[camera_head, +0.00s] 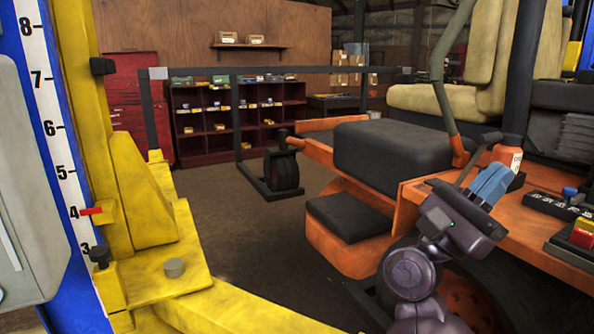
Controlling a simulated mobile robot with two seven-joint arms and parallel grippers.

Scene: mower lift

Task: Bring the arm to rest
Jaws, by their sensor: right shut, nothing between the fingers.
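My right arm comes up from the bottom edge, in front of the orange mower (346,258). Its gripper (494,181), with blue fingers, points up and to the right over the mower's side deck. It is shut and nothing shows in it. A white and orange bottle (508,152) stands just behind the fingers; I cannot tell whether they touch. My left gripper is not in view.
The yellow lift post (81,90) and yellow lift arm (230,311) fill the left and lower front. A control panel (560,205) lies right of my gripper. A lever (476,155) rises close by. Shelves (237,146) stand behind open floor (235,225).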

